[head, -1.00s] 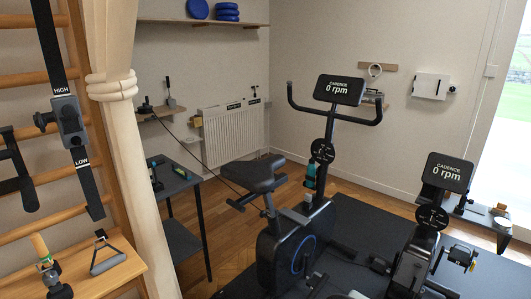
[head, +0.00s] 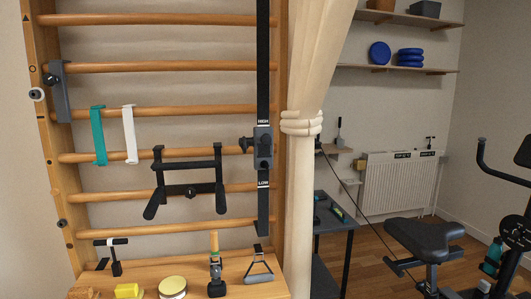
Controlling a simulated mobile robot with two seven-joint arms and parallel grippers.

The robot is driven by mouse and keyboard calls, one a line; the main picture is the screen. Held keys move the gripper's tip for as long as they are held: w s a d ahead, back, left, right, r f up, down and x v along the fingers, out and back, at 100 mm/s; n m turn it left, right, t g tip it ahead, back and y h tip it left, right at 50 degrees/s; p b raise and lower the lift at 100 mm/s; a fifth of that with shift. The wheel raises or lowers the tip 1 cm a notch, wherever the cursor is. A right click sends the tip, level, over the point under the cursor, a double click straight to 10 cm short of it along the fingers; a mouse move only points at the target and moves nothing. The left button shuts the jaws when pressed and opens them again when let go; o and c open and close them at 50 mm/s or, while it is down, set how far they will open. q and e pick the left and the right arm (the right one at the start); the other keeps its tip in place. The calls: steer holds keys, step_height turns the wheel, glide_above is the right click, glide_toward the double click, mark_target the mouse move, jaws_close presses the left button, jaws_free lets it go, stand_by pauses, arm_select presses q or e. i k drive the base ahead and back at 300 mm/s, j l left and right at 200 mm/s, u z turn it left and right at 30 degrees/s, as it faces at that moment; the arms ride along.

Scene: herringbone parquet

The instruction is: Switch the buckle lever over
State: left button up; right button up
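The buckle (head: 263,148) is a dark grey block on a black vertical strap (head: 263,70) at the right side of the wooden wall bars. A black lever or knob (head: 246,144) sticks out from its left side at about mid-height. The strap reads HIGH just above the buckle and LOW below it. Which setting the lever stands at I cannot tell for sure. Neither of my grippers is in view.
A black bar attachment with two handles (head: 188,190) hangs left of the strap. Below, a wooden bench (head: 240,268) carries a wooden-handled tool (head: 215,275), a grey handle (head: 259,270), a round tin (head: 172,287) and a yellow block (head: 129,291). A tied curtain (head: 301,125) hangs close right.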

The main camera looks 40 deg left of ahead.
mark_target(244, 143)
steer(key=u, duration=1.35)
